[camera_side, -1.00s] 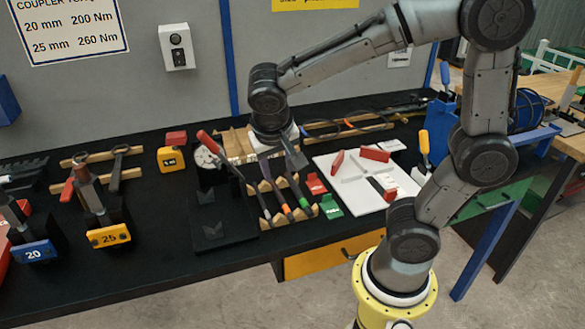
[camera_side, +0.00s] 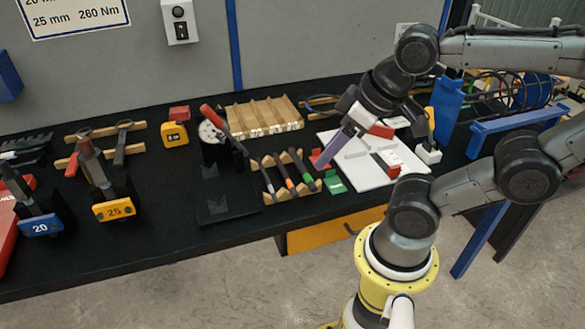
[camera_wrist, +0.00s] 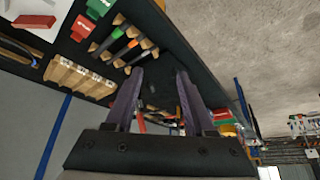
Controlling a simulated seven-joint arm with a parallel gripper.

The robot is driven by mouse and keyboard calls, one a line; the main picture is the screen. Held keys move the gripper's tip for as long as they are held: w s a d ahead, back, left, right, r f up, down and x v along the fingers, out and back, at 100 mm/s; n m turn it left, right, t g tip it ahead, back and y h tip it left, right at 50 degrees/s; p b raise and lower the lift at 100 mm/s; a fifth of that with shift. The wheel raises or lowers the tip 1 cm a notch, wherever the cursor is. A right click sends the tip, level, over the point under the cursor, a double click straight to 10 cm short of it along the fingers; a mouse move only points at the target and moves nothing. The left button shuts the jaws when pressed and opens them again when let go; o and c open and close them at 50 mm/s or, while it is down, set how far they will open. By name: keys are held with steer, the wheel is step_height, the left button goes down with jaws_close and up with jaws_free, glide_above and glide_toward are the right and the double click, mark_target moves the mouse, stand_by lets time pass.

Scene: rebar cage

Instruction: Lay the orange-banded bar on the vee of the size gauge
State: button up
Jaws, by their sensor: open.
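The orange-banded bar (camera_side: 289,184) lies in a small wooden rack between a plain-looking dark bar and a green-banded one. The orange band also shows in the wrist view (camera_wrist: 132,44). The size gauge (camera_side: 222,206) is the black piece left of the rack, with vee-shaped blocks and nothing visible lying on it. My gripper (camera_side: 322,165) is to the right of the rack, above the red and green blocks by the white board, with its fingers slanting down to the left. In the wrist view my gripper (camera_wrist: 160,75) has its two fingers apart with no bar between them.
A dial with a red-handled lever (camera_side: 213,133) stands behind the gauge. A slotted wooden block (camera_side: 262,116) is behind the rack. The white board (camera_side: 345,175) carries red and white blocks. Torque tools with 20 and 25 tags (camera_side: 113,208) stand left; bench between them and the gauge is clear.

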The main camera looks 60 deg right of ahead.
steer(key=m+g+y, duration=0.2)
steer(key=m+g, duration=0.2)
steer(key=m, duration=0.5)
glide_above(284, 170)
steer(key=s+d, duration=0.2)
steer(key=d+x, duration=0.1)
steer(key=x, duration=1.6)
steer(key=shift+s+d, duration=0.15)
steer(key=shift+s, duration=0.2)
jaws_close()
